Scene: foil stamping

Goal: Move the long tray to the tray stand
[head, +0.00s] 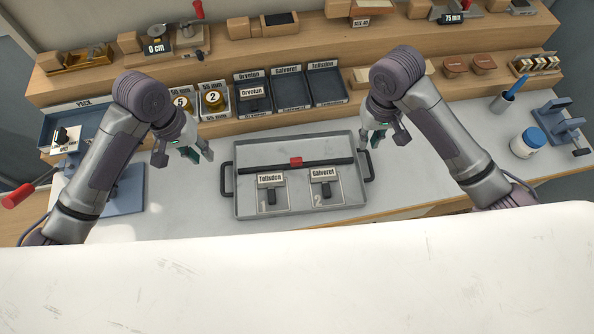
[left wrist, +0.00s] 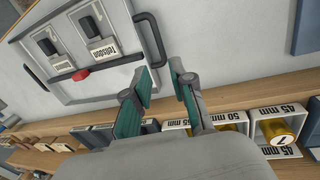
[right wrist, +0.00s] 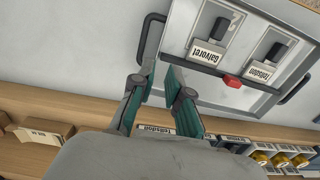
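The long tray (head: 300,147) is a grey rectangular tray with a black handle at each short end, lying flat on the worktable. It holds two stamps labelled Telisdon (head: 271,190) and Galveret (head: 325,186), and a dark bar with a red block (head: 296,161). My left gripper (head: 202,155) is open and empty, beside and apart from the left handle (head: 227,179). My right gripper (head: 370,141) is open and empty near the right handle (head: 368,166). In the wrist views, the tray also shows beyond both grippers (left wrist: 66,88) (right wrist: 236,85). I cannot identify the tray stand.
Behind the tray is a wooden shelf with labelled dark bins (head: 290,93) and brass rolls (head: 213,101). A white jar with a blue lid (head: 527,143) and a blue fixture (head: 560,125) stand at right. A red-handled device (head: 18,195) is at left. A white surface (head: 300,270) fills the front.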

